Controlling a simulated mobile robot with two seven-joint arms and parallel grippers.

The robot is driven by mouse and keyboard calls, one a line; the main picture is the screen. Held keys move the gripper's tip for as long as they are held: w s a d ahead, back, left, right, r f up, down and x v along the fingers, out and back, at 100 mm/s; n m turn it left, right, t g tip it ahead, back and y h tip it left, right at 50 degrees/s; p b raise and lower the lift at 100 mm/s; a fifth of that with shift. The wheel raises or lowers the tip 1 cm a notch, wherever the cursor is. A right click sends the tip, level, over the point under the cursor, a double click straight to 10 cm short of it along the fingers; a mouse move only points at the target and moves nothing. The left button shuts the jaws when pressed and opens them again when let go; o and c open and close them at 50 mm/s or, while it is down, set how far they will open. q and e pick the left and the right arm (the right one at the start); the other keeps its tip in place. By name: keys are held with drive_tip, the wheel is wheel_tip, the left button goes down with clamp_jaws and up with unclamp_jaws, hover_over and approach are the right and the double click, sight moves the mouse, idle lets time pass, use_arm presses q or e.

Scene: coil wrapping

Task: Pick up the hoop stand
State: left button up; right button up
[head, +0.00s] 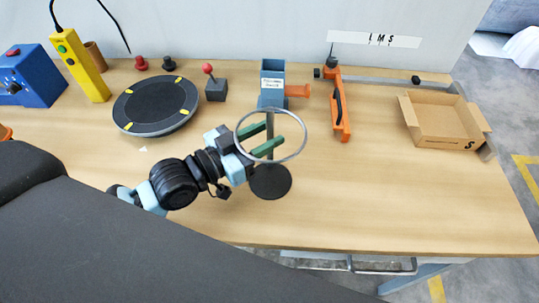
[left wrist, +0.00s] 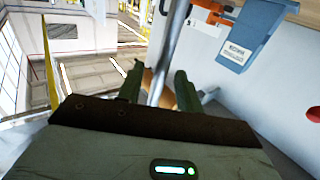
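The hoop stand stands upright near the front middle of the table, with a round dark base (head: 271,183), a thin grey post (head: 270,122) and a grey ring at the top. My left gripper (head: 274,133) reaches in from the left, its two green fingers overlapping the ring in the head view. In the left wrist view the post (left wrist: 168,52) runs between the open fingers (left wrist: 158,85). Small gaps seem to show on both sides of it, so I see no firm grip. The ring is not clear in the wrist view. My right gripper is out of view.
Behind the stand are a blue box-like device (head: 271,72) and an orange tool (head: 340,108). A round dark turntable (head: 150,128) and a red-knobbed joystick (head: 216,90) lie left. An open cardboard box (head: 440,118) is far right. The front right tabletop is clear.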

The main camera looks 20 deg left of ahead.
use_arm(q)
drive_tip(key=shift+w+d, duration=0.4)
drive_tip(key=shift+w, duration=0.2)
drive_tip(key=shift+c, duration=0.4)
clamp_jaws()
